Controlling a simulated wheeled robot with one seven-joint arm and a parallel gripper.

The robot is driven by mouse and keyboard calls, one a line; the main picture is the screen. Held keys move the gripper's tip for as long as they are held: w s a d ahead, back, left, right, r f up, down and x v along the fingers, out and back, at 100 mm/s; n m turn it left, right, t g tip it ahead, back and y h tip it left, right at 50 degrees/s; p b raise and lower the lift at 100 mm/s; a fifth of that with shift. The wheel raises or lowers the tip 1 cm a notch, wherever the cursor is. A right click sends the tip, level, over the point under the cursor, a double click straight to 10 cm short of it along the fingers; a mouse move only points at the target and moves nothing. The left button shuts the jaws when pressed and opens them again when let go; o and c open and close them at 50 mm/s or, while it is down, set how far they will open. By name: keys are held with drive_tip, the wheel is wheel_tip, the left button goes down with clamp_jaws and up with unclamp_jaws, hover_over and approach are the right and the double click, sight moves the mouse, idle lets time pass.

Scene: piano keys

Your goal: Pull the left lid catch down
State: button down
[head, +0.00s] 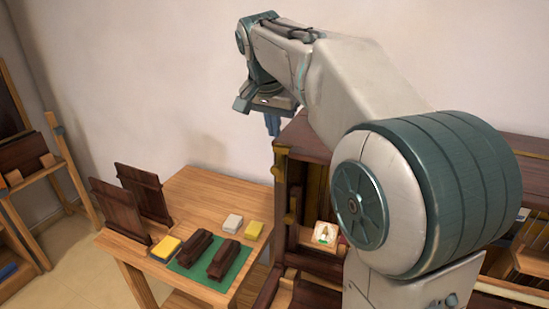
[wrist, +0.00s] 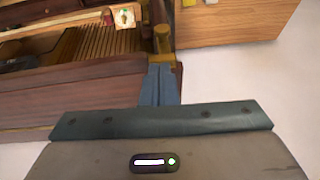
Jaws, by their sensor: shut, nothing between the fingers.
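The piano (head: 345,139) stands against the wall, partly hidden behind my arm. A brass-coloured catch (head: 281,151) is at its upper left edge. A brass fitting, which looks like this catch, shows just beyond my fingertips in the wrist view (wrist: 163,42). My gripper (head: 272,133) points down just above the piano's left top corner. Its blue fingers (wrist: 160,70) are together and hold nothing. The fingertips look close to the brass fitting, but I cannot tell whether they touch it.
A wooden table (head: 205,183) left of the piano holds a green mat (head: 211,261) with dark blocks, yellow and white pads, and upright dark boards (head: 146,192). A small picture card (head: 326,234) is inside the piano. The wall behind is bare.

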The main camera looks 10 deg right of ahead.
drive_tip(key=p, duration=0.1)
hover_over(276, 174)
drive_tip(key=f, duration=1)
drive_tip(key=shift+s+a+f, duration=0.1)
drive_tip(key=shift+s+a, duration=0.05)
drive_tip(key=shift+s, duration=0.1)
drive_tip(key=shift+f, duration=0.1)
wheel_tip(276, 174, down, 3)
drive_tip(key=shift+b, duration=1.25)
drive_tip(key=shift+s, duration=0.1)
drive_tip(key=r+p, duration=0.2)
drive_tip(key=r, duration=0.1)
drive_tip(key=r+p, duration=0.1)
drive_tip(key=r, duration=0.1)
drive_tip(key=shift+s+r, duration=0.1)
drive_tip(key=shift+s, duration=0.25)
drive_tip(key=b+v, duration=0.1)
drive_tip(key=v, duration=0.8)
drive_tip(key=shift+s+a, duration=0.1)
drive_tip(key=shift+s, duration=0.05)
